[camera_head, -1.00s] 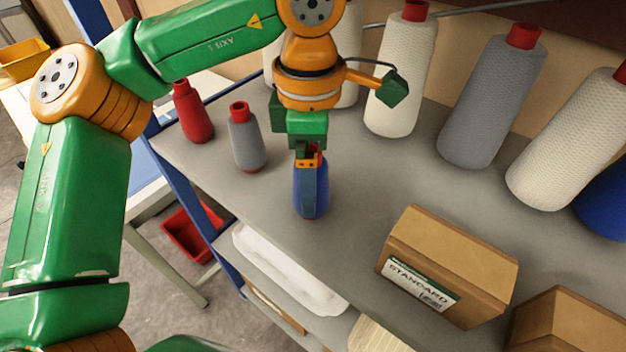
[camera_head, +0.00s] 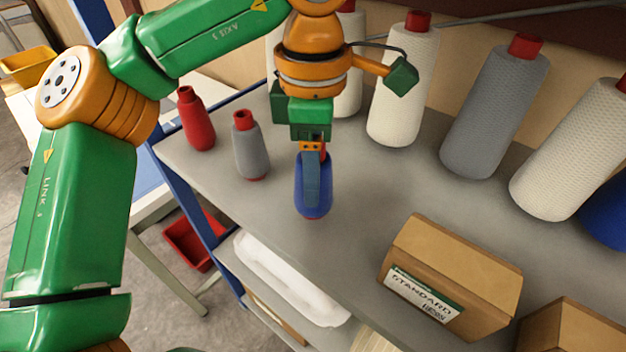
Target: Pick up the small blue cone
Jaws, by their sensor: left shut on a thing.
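The small blue cone (camera_head: 324,198) is upright on the grey shelf top (camera_head: 262,215), or just above it; I cannot tell which. My left gripper (camera_head: 312,185) comes down from above and is shut on the cone. One finger lies across its near side, and the cone's top is mostly hidden by the gripper. My right gripper does not show.
A small grey cone (camera_head: 251,150) and a small red cone (camera_head: 196,120) stand to the left. Large white (camera_head: 403,90) and grey (camera_head: 494,112) cones stand behind and right. A cardboard box (camera_head: 465,260) sits at front right. The shelf's front edge is close.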

